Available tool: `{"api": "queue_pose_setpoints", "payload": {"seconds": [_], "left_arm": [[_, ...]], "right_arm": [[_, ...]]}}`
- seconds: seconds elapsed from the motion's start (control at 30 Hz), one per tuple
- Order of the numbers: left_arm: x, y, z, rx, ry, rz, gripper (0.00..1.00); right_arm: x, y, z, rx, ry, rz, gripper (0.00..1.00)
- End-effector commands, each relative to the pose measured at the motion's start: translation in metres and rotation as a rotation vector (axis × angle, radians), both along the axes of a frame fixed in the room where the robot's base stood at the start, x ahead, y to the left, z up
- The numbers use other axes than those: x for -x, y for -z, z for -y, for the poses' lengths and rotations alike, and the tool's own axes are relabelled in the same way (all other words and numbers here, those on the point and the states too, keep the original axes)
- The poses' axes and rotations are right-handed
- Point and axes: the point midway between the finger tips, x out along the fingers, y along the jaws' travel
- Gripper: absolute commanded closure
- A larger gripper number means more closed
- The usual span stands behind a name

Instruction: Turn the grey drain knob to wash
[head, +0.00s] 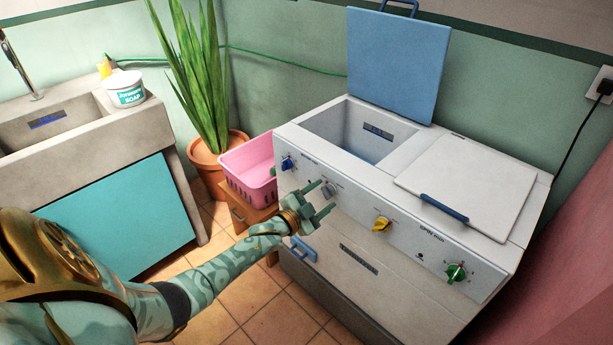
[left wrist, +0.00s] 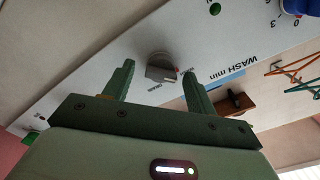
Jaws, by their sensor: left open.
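The grey drain knob (head: 329,189) is on the front panel of the white washing machine (head: 350,262), between a blue knob and a yellow knob. In the left wrist view the grey knob (left wrist: 161,68) shows a small red mark on its edge, with small lettering around it too blurred to read surely. My left gripper (head: 325,196) is open in front of the panel at this knob. In the left wrist view its two fingers (left wrist: 158,72) stand either side of the knob, with gaps and nothing held. My right gripper is not in view.
A blue knob (head: 287,164), a yellow knob (head: 381,224) and a green knob (head: 455,272) share the panel. The blue lid (head: 397,65) stands open. A pink basket (head: 240,178) on a wooden stool (head: 236,207) and a potted plant (head: 197,80) stand left of the machine.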

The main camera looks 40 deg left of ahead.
Motion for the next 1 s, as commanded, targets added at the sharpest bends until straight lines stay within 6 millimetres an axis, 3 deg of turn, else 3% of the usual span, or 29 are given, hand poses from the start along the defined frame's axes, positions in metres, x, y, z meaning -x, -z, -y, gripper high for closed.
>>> {"api": "queue_pose_setpoints", "payload": {"seconds": [0.17,0.4,0.6,0.8,1.0], "left_arm": [[0.034,-0.005,-0.002,0.001,0.000,0.000,0.43],[0.101,-0.004,-0.008,0.002,-0.001,-0.002,0.43],[0.141,-0.002,-0.011,0.001,-0.001,-0.002,0.43],[0.157,0.000,-0.012,0.001,-0.001,-0.002,0.43],[0.158,0.000,-0.012,0.001,-0.001,-0.002,0.43]], "right_arm": [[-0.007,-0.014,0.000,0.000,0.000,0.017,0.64],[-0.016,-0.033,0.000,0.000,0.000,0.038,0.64],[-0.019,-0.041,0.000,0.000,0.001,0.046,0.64],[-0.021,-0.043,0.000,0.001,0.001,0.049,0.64],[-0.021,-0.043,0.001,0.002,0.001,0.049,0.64]]}}
